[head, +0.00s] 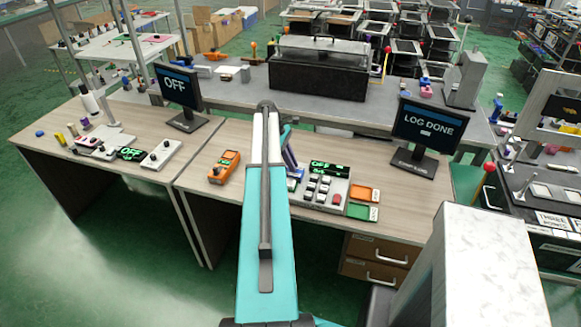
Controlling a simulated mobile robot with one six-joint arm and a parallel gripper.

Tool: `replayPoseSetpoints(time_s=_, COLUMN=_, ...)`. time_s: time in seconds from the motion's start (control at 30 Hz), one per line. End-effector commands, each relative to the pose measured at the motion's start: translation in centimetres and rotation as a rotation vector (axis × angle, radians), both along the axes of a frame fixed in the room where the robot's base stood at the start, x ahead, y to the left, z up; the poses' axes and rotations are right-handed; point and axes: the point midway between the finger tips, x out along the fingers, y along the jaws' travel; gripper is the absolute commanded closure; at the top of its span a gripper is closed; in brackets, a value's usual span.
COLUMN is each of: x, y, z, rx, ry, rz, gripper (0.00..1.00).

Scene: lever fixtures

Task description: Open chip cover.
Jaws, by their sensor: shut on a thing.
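My teal and grey arm (268,210) reaches forward over the middle of the wooden desk. It hides what lies behind it, and I cannot make out my gripper's fingers or what they hold. Just right of the arm a narrow dark blue, tilted piece (290,158) shows; I cannot tell what it is. Next to it is a grey control panel (325,187) with a green "OFF" display, several buttons and a red button. No chip cover can be identified for certain; part of the panel's left side is hidden by my arm.
An orange handheld meter (224,167) lies left of the arm. Orange (361,194) and green (358,211) trays sit right of the panel. Monitors read "OFF" (178,87) and "LOG DONE" (428,124). A black box (318,82) with a handle stands behind.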

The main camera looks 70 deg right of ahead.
Motion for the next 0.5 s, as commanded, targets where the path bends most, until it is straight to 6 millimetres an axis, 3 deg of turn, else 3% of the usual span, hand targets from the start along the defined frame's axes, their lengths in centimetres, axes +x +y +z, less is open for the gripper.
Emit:
replayPoseSetpoints(time_s=0.2, x=0.2, y=-2.4, z=0.1, rx=-0.002, ry=0.000, rz=0.000, gripper=1.00)
replayPoseSetpoints(time_s=0.5, x=0.2, y=-3.0, z=0.1, rx=-0.002, ry=-0.001, rz=0.000, gripper=1.00)
